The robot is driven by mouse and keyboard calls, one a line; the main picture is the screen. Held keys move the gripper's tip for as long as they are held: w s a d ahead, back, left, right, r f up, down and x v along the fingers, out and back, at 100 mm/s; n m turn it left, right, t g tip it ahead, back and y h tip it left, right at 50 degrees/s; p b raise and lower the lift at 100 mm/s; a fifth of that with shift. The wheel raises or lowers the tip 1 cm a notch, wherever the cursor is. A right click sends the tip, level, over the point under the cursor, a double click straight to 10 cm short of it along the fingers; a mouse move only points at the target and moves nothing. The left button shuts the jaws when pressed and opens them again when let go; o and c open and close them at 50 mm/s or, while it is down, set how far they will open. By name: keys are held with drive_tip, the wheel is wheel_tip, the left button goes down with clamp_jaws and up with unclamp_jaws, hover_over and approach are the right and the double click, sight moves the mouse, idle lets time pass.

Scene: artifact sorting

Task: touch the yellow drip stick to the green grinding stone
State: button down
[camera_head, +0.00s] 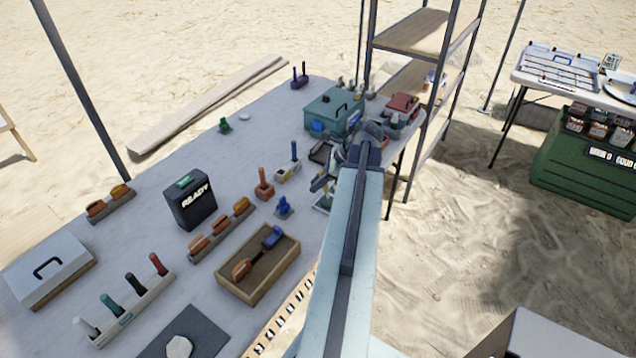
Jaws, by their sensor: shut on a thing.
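My gripper (325,181) is small and partly hidden at the far end of my pale blue arm, low over the table's right side. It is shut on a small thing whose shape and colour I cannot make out. I cannot pick out a yellow drip stick for certain. A small green object (224,126), perhaps the green grinding stone, sits alone on the far left part of the table (160,160), well apart from my gripper. A pale yellowish block (288,173) with an upright blue stick stands just left of my gripper.
A teal toolbox (333,112) stands behind my gripper. A brown block (264,187) and a blue piece (283,207) lie to its left. The table around the green object is clear.

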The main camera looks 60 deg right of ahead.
drive_tip(key=shift+f+b, duration=0.6)
drive_tip(key=shift+f, duration=0.05)
idle(1.4)
drive_tip(key=shift+r, duration=0.1)
wheel_tip(320, 180, up, 8)
drive_tip(key=p, duration=0.8)
idle(0.4)
